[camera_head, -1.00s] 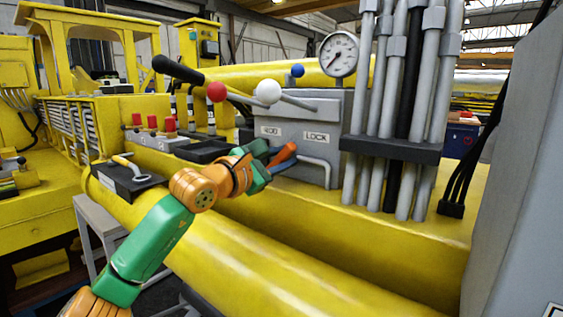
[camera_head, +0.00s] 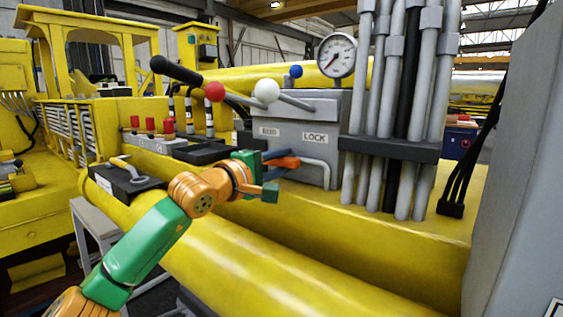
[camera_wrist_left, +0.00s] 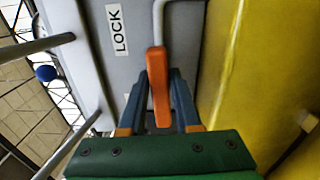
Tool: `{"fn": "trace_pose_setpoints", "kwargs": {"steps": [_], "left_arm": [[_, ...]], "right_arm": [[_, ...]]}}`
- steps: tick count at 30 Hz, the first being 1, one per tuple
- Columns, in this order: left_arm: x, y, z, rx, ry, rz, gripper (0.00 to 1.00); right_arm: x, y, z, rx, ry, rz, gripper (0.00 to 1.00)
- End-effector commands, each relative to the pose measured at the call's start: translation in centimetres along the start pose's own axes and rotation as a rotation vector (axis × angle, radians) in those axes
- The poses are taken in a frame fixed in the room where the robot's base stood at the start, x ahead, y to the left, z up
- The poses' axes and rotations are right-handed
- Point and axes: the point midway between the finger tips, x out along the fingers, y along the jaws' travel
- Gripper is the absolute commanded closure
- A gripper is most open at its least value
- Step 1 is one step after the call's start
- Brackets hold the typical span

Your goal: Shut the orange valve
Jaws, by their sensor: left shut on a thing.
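The orange valve handle (camera_head: 287,162) is on the grey control box, below the LOCK label, and lies about level in the head view. It also shows in the left wrist view (camera_wrist_left: 158,88), running lengthwise between the fingers. My left gripper (camera_head: 279,161) is shut on the handle, with one blue-grey finger along each side of it in the left wrist view (camera_wrist_left: 160,78). The fingers and palm hide part of the handle in the head view. My right gripper is not in view.
The grey control box (camera_head: 296,112) carries levers with red, white and blue knobs above the handle. A bent grey pipe (camera_head: 320,165) is right by the handle. Vertical pipes (camera_head: 375,180) stand to the right. The yellow boom (camera_head: 250,270) runs below my arm.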

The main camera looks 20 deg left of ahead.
Motion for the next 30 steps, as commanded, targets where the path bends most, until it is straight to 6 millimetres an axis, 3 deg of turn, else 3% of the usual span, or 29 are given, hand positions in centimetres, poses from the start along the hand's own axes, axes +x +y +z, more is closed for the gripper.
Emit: {"fn": "trace_pose_setpoints", "kwargs": {"steps": [21, 22, 24, 30], "left_arm": [[0.08, -0.52, 0.05, 0.068, -0.001, -0.011, 1.00], [0.09, -0.52, 0.05, 0.068, -0.001, -0.011, 0.65], [0.08, -0.52, 0.04, 0.068, -0.001, -0.011, 0.47], [0.05, -0.35, 0.02, 0.068, 0.000, -0.007, 0.45]], "right_arm": [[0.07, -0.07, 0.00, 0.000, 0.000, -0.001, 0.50], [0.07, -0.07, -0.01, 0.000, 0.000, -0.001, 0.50], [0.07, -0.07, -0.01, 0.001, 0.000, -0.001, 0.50], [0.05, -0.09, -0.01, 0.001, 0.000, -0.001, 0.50]]}}
